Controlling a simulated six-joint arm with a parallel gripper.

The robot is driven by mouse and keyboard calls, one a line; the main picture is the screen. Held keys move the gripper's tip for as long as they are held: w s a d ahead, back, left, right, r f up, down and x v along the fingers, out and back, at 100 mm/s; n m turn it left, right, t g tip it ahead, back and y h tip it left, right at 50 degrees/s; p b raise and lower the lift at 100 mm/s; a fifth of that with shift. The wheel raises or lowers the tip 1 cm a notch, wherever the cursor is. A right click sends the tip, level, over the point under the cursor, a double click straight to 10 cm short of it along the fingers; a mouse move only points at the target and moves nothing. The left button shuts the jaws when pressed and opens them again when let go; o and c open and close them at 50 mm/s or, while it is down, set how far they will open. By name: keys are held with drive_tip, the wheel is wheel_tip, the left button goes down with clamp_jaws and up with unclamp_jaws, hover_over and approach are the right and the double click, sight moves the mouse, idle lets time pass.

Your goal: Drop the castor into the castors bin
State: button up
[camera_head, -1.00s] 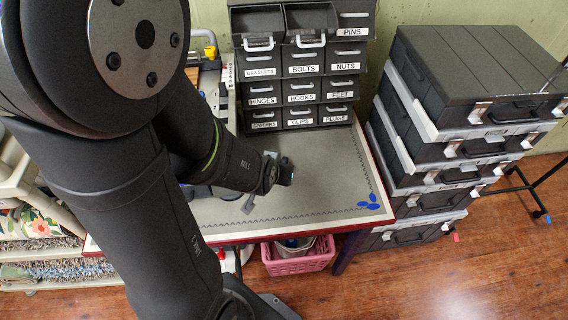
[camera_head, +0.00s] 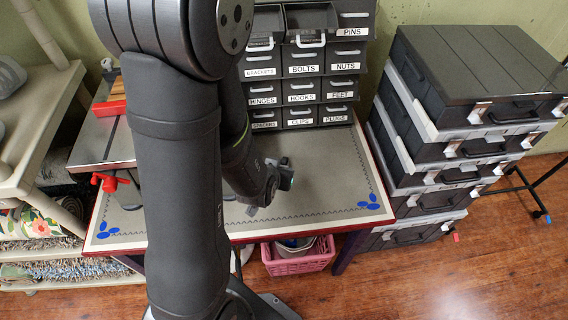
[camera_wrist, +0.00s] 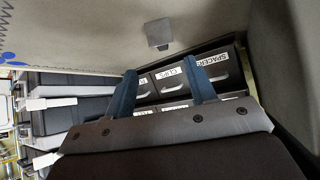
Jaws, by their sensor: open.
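My gripper (camera_head: 266,186) hangs low over the grey mat in front of the drawer cabinet. In the wrist view its two blue fingers (camera_wrist: 159,68) are apart, with nothing held between them. A small grey square piece (camera_wrist: 158,33) sits on the mat just beyond the fingertips, near the bottom drawers; it may be the castor, but I cannot tell for sure. I cannot make it out in the head view, where my arm covers part of the mat. The drawer cabinet (camera_head: 302,98) has two top bins pulled open (camera_head: 309,17). I read no castors label; the open bins' labels are hidden.
The table's mat (camera_head: 325,175) is clear on the right. A red-handled bench tool (camera_head: 108,150) stands at the table's left. Stacked dark cases (camera_head: 460,110) stand right of the table. A pink basket (camera_head: 298,262) is under the front edge.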

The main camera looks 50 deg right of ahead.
sight(283, 164)
drive_tip(key=shift+x, duration=5.2)
drive_tip(key=c, duration=0.9)
drive_tip(key=shift+r, duration=0.1)
drive_tip(key=shift+c, duration=0.2)
